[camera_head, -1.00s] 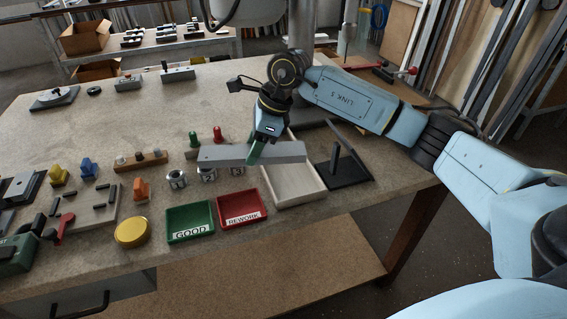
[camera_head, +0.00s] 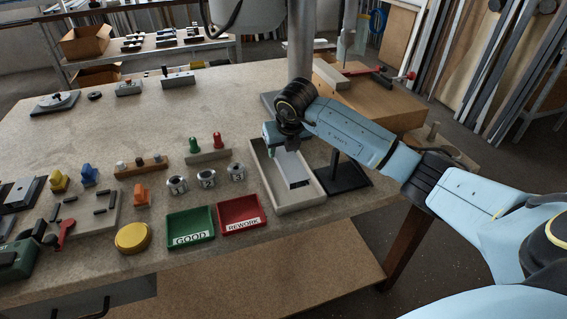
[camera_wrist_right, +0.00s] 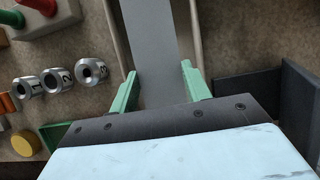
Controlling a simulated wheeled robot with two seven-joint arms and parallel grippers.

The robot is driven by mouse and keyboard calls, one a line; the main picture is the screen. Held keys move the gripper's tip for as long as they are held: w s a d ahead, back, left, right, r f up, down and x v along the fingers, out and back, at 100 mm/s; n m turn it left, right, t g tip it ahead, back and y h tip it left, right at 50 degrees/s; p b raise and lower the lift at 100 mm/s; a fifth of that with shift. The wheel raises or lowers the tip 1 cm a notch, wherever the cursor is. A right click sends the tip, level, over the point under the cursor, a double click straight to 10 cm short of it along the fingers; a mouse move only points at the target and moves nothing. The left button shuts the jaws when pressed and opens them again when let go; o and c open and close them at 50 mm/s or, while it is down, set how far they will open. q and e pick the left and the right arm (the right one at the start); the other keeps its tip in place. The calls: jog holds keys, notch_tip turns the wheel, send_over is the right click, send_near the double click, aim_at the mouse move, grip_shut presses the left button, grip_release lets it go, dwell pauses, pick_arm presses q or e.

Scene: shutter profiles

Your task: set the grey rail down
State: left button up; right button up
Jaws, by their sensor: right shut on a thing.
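The grey rail (camera_head: 293,171) is a long flat bar. In the head view it lies lengthwise within the outline of the pale tray (camera_head: 312,200), its near end towards the tray's front. My right gripper (camera_head: 281,148) is at the rail's far part, shut on it. In the right wrist view the rail (camera_wrist_right: 152,45) runs up between the two green fingers (camera_wrist_right: 161,78), with the tray's side walls on both sides. I cannot tell whether the rail touches the tray floor. My left gripper is not in view.
A black stand (camera_head: 345,178) is close right of the tray. The red REWORK bin (camera_head: 240,212) and green GOOD bin (camera_head: 190,226) are to its left. Several numbered metal cylinders (camera_head: 207,179) and a block with red and green knobs (camera_head: 208,155) stand nearby.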

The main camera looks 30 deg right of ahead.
aim_at(285, 155)
jog(key=shift+f, duration=2.3)
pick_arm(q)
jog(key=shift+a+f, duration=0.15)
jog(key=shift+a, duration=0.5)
pick_arm(e)
jog(key=o, duration=1.2)
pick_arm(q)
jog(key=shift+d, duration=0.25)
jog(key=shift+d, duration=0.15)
pick_arm(e)
jog(key=shift+s+r, duration=0.1)
jog(key=shift+r, duration=0.3)
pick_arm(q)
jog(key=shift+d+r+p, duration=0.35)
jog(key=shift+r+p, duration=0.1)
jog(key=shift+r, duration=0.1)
pick_arm(e)
jog(key=v, duration=1.1)
jog(key=shift+s+r, duration=0.1)
